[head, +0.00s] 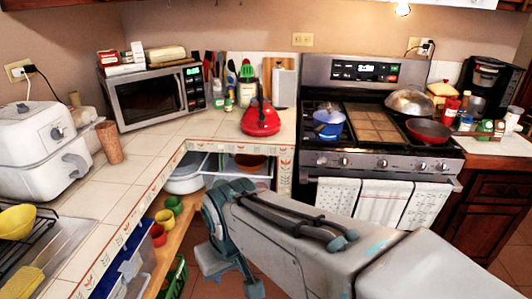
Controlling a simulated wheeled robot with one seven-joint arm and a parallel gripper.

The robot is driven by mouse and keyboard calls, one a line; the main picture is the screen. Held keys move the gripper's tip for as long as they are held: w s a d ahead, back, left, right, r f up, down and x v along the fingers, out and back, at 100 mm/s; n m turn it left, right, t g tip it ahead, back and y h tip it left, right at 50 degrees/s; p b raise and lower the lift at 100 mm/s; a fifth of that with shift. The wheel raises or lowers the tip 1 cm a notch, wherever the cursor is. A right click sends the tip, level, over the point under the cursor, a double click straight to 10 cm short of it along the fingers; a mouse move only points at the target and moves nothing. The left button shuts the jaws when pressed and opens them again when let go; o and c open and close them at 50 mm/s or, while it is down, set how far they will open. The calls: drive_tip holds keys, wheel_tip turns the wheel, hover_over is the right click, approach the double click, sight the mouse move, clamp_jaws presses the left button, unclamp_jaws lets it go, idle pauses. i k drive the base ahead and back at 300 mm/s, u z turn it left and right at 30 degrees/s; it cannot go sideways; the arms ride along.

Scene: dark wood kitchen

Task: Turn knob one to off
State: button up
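The stove (375,140) stands at the back right. Its front panel carries a row of several round knobs; one knob (344,161) is toward the left, another knob (381,163) is in the middle, and another knob (422,166) is toward the right. I cannot tell which is knob one, and the knobs are too small to read their settings. My arm reaches from the lower right toward the left. Its far end, with my gripper (228,268), seems to hang low in front of the counter, left of the stove and apart from the knobs. Its fingers are not clear.
A blue pot (328,124) and a red pan (428,130) sit on the stove. Towels (384,203) hang from the oven handle (452,184) below the knobs. Open shelves lie under the left counter.

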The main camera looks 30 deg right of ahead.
sight(321, 161)
drive_tip(key=z, duration=0.05)
drive_tip(key=i, duration=0.65)
drive_tip(key=z, duration=0.85)
drive_tip(key=i, duration=0.45)
drive_tip(key=z, duration=0.45)
